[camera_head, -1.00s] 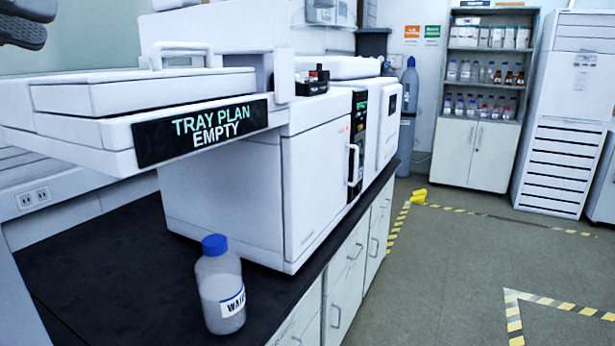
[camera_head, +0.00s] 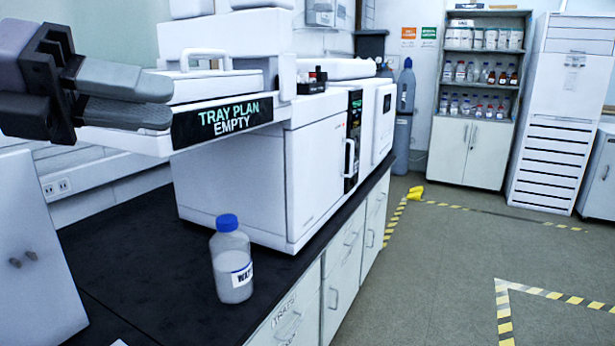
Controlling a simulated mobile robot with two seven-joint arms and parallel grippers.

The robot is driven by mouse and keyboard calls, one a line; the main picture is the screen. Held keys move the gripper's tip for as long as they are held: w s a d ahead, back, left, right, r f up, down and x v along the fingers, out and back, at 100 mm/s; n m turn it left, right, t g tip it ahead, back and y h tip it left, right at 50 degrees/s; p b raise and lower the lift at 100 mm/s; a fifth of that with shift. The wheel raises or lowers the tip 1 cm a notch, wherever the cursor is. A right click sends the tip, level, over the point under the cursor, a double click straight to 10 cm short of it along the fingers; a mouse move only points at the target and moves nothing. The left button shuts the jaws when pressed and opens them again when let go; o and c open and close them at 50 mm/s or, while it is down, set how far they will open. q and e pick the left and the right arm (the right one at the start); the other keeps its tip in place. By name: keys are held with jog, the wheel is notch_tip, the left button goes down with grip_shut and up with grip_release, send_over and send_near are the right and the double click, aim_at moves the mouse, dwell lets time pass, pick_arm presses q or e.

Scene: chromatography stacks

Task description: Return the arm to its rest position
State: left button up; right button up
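My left gripper (camera_head: 170,104) comes in from the upper left of the head view. Its two grey fingers point right, one above the other, in front of the left end of the tray plan sign (camera_head: 222,118). No object shows between the fingers. They overlap closely in this view, so I cannot tell the width of any gap. My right gripper is not in view.
A blue-capped water bottle (camera_head: 232,262) stands upright on the black bench (camera_head: 150,290). A white instrument (camera_head: 245,180) fills the bench behind it, its upper tray marked "TRAY PLAN EMPTY". The floor (camera_head: 430,270) at right is open, with striped tape.

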pick_arm(q)
jog(key=w+d+f+n+t+h+p, duration=0.1)
jog(key=w+d+f+n+h, duration=0.1)
jog(key=f+n+h, duration=0.25)
jog(key=w+d+f+n+t+h, duration=0.1)
jog(key=w+f+n+h, duration=0.25)
jog(key=f, duration=0.25)
jog(key=w+a+f+n+t+y, duration=0.1)
jog(key=a+f+n+t+y, duration=0.2)
jog(key=f+n+t+y, duration=0.6)
jog(key=w+a+f+n+t+y, duration=0.1)
jog(key=a+f+n+t+y, duration=0.3)
jog(key=f+n, duration=0.85)
jog(key=s+f+n+g+y+p, duration=0.1)
jog(key=s+f+n+g+y, duration=0.2)
jog(key=s+f, duration=0.6)
jog(key=s+a+f+n+g+y, duration=0.1)
jog(key=s+f+n+g+y, duration=0.3)
jog(key=s+f, duration=0.6)
notch_tip(320, 180, down, 8)
jog(key=g, duration=0.2)
jog(key=shift+n+g+p, duration=0.3)
jog(key=shift+n+p, duration=0.05)
jog(key=shift+a, duration=0.1)
